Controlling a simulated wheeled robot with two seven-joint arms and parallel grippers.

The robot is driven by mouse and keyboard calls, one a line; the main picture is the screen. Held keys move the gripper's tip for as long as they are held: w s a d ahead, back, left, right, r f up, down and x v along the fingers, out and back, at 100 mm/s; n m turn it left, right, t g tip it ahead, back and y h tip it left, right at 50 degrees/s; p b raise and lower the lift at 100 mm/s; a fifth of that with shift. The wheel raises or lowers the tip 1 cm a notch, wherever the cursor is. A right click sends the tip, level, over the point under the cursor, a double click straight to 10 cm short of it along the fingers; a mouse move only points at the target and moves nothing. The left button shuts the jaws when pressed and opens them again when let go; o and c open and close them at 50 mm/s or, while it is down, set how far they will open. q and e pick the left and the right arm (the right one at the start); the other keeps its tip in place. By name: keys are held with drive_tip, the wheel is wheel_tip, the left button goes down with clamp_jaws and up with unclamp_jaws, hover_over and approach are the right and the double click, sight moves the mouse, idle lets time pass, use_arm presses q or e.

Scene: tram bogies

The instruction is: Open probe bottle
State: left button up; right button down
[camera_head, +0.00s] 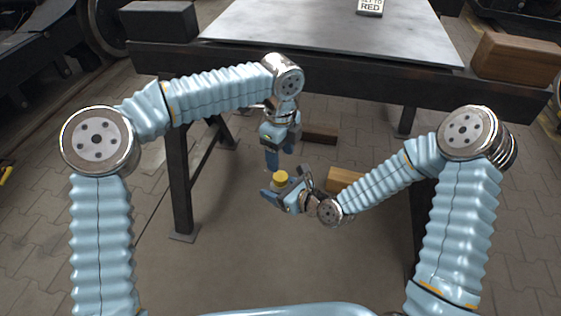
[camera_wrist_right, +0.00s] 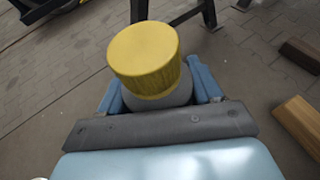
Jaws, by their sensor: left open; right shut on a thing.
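The probe bottle has a ribbed yellow cap (camera_wrist_right: 147,58), which sits on its pale body (camera_wrist_right: 158,100). The yellow cap also shows in the head view (camera_head: 281,178). My right gripper (camera_head: 276,195) is shut on the bottle's body below the cap and holds it in the air in front of the table. In the right wrist view its fingers (camera_wrist_right: 158,92) stand on both sides of the body. My left gripper (camera_head: 272,160) is open, points down and is just above the cap, apart from it. The lower part of the bottle is hidden by my right gripper.
A table with a grey metal top (camera_head: 320,32) stands behind my grippers, with a small sign (camera_head: 370,7) on it. A dark block (camera_head: 160,20) and a wooden block (camera_head: 518,58) are at its ends. Wooden pieces (camera_head: 343,179) lie beneath. Paved floor surrounds it.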

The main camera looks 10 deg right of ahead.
sight(280, 175)
use_arm(q)
drive_tip(key=shift+f, duration=0.1)
wheel_tip(280, 175, down, 7)
drive_tip(key=shift+f, duration=0.2)
drive_tip(key=c, duration=1.1)
drive_tip(key=shift+o, duration=0.2)
drive_tip(key=n, duration=0.3)
drive_tip(key=o, duration=1.2)
drive_tip(key=shift+c, duration=0.2)
